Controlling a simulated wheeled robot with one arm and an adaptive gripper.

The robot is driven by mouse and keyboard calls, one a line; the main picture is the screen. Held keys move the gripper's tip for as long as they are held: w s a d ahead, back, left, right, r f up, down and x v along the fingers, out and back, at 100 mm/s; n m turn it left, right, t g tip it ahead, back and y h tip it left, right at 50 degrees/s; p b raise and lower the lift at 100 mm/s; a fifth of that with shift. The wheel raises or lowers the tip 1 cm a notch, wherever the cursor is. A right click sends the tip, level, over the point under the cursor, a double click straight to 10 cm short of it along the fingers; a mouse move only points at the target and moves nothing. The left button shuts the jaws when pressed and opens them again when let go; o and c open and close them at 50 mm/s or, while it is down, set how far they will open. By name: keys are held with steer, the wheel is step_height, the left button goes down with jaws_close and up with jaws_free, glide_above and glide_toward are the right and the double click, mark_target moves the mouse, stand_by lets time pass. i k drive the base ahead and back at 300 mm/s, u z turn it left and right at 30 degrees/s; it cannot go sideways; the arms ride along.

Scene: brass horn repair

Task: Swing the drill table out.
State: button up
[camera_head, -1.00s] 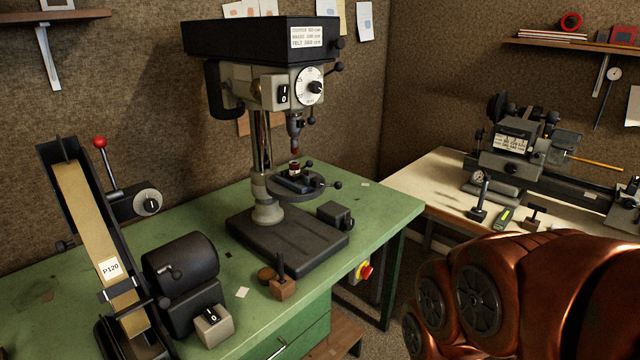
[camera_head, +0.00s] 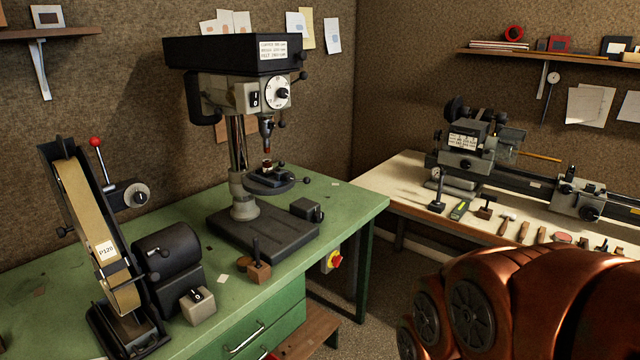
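The drill press (camera_head: 238,85) stands on the green bench, with a black head, a grey column and a dark base (camera_head: 262,237). Its round drill table (camera_head: 284,186) sits partway up the column, below the chuck (camera_head: 267,130), and reaches out over the base. A small dark vise (camera_head: 268,174) with a reddish-dark piece in it sits on the table. A small ball-ended handle (camera_head: 306,180) shows at the table's right edge. My copper-coloured arm fills the lower right. My gripper is not in view.
A belt sander (camera_head: 85,225) with a red-knobbed lever stands left on the green bench (camera_head: 340,205). A dark block (camera_head: 307,209) lies by the drill base, and a wooden block (camera_head: 258,270) sits in front. A lathe (camera_head: 470,150) stands on the pale right bench. Floor shows between the benches.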

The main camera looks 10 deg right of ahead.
mark_target(254, 182)
steer(key=z, duration=0.85)
steer(key=i, duration=0.75)
steer(key=u, duration=0.5)
